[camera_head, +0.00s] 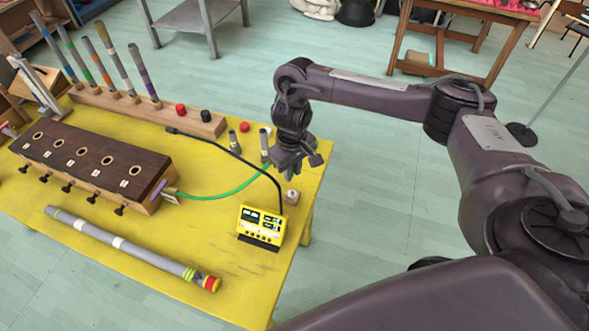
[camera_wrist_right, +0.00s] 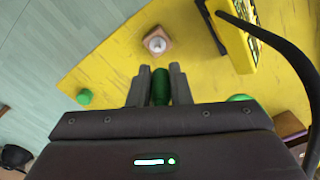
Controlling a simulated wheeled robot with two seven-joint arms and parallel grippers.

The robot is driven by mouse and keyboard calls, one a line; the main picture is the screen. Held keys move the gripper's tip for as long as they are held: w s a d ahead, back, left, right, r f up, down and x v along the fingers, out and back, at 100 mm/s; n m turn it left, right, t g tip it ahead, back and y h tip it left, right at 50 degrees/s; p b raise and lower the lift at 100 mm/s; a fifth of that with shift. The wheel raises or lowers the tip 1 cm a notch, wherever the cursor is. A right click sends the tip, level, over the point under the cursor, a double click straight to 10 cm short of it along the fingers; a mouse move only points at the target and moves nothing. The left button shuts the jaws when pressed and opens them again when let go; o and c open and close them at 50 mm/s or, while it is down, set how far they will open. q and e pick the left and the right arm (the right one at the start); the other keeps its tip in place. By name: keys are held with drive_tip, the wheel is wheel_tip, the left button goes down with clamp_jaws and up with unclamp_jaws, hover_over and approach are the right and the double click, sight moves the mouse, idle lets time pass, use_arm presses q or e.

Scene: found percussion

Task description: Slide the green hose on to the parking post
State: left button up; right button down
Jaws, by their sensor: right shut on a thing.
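The green hose (camera_head: 222,194) runs in a curve from the dark wooden box (camera_head: 85,158) to my right gripper (camera_head: 289,166). In the right wrist view, the fingers of my right gripper (camera_wrist_right: 160,75) are shut on a dark green piece of the hose (camera_wrist_right: 160,88). The parking post (camera_head: 291,196) is a small wooden block with a pale round top. It also shows in the right wrist view (camera_wrist_right: 157,41), just beyond the fingertips and apart from the hose in the picture. The height between them is hard to tell. My left gripper is out of view.
A yellow device (camera_head: 262,226) stands close to the post, with a black cable (camera_head: 245,160) looping past it. A long grey tube (camera_head: 125,245) lies on the yellow table (camera_head: 195,240). A wooden rack (camera_head: 150,112) with upright tubes stands behind the box.

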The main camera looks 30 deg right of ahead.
drive_tip(key=shift+d+f, duration=0.3)
drive_tip(key=shift+f, duration=0.05)
drive_tip(key=shift+s, duration=0.1)
drive_tip(key=shift+f+b, duration=0.85)
drive_tip(key=shift+f, duration=2.05)
drive_tip(key=shift+p, duration=0.5)
